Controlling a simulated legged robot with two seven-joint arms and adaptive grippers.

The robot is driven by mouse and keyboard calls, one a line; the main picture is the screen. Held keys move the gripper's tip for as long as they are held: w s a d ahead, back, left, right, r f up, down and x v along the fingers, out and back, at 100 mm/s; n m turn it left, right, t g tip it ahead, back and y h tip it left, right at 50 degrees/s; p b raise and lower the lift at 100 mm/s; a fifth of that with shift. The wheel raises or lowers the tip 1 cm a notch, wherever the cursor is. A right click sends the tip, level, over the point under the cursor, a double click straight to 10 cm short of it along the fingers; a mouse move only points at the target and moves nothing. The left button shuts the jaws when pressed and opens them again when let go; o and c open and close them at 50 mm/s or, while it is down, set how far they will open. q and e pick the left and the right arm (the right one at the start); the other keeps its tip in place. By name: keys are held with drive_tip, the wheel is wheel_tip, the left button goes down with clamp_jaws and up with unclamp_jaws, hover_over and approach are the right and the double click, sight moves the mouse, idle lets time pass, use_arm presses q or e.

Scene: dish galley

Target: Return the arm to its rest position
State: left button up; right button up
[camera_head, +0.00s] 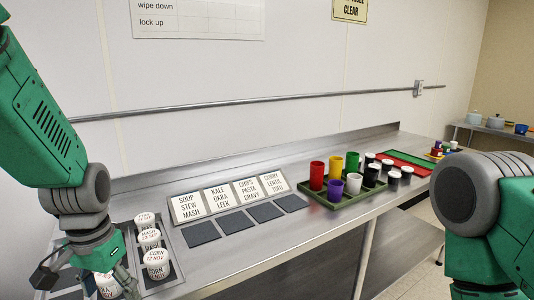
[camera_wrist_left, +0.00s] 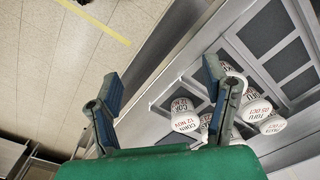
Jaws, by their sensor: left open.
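My left gripper (camera_head: 88,280) is at the lower left of the head view, its fingers partly hidden by its own body and a white tub.
A tray (camera_head: 178,272) holds the tubs on the steel bench (camera_head: 240,252). Label cards (camera_head: 217,200) stand behind dark square pads (camera_head: 235,222). A green crate (camera_head: 342,202) holds several coloured cups, with a red and green tray (camera_head: 408,160) beyond. A rail (camera_head: 250,103) runs along the wall.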

use_arm(q)
drive_tip(key=s+a+f+b, duration=0.1)
drive_tip(key=s+f, duration=0.4)
drive_tip(key=f, duration=0.6)
drive_tip(key=s+a+f+b, duration=0.15)
drive_tip(key=s+f, duration=0.25)
drive_tip(key=f, duration=0.7)
drive_tip(key=s+d+f+n+b, duration=0.1)
drive_tip(key=s+d+f+b, duration=0.1)
drive_tip(key=s+f, duration=0.7)
drive_tip(key=s, duration=0.3)
drive_tip(key=shift+s+f, duration=0.25)
drive_tip(key=shift+f, duration=0.05)
use_arm(e)
drive_tip(key=f, duration=0.5)
drive_tip(key=shift+w, duration=0.35)
